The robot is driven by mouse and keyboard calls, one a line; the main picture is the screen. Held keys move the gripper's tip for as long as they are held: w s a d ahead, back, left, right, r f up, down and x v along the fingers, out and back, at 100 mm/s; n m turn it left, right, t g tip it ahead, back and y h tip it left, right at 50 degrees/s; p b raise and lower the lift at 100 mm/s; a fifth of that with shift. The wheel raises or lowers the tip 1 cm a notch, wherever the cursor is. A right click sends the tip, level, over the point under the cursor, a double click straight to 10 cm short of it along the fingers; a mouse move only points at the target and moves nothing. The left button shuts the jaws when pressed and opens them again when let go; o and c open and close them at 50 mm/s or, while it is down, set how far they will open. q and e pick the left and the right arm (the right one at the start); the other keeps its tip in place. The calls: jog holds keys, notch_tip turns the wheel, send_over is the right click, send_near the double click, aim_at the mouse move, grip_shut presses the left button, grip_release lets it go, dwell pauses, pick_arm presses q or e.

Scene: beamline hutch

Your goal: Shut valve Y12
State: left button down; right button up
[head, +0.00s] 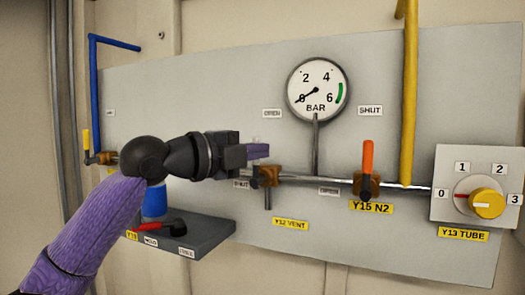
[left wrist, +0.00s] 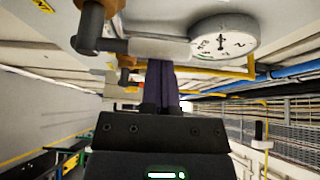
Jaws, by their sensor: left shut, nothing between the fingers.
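Valve Y12 has a brass body (head: 267,177) on the horizontal pipe, above its yellow "Y12 VENT" label (head: 290,224). A SHUT label (head: 241,184) is at its left and an OPEN label (head: 272,113) above it. In the left wrist view its dark hub (left wrist: 88,30) carries a light grey handle sleeve (left wrist: 160,48) that runs toward the gauge side, so the handle seems to point up to OPEN. In the head view my gripper hides most of the handle. My left gripper (head: 262,152) is shut and empty, its purple fingertips (left wrist: 161,66) at the sleeve; touching or not, I cannot tell.
The pressure gauge (head: 317,89) reads near 0. To the right are Y15 N2 with an upright orange handle (head: 367,157), a yellow pipe (head: 410,100) and the Y13 knob (head: 487,203). Below my arm, a grey ledge (head: 205,240) carries a red-handled lever (head: 160,226) and a blue cylinder (head: 154,202).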

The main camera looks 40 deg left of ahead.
pick_arm(q)
jog(key=shift+w, duration=0.1)
dwell(0.3)
jog(key=shift+a+n+b, duration=0.2)
jog(key=shift+n+b, duration=0.15)
jog(key=shift+n, duration=0.05)
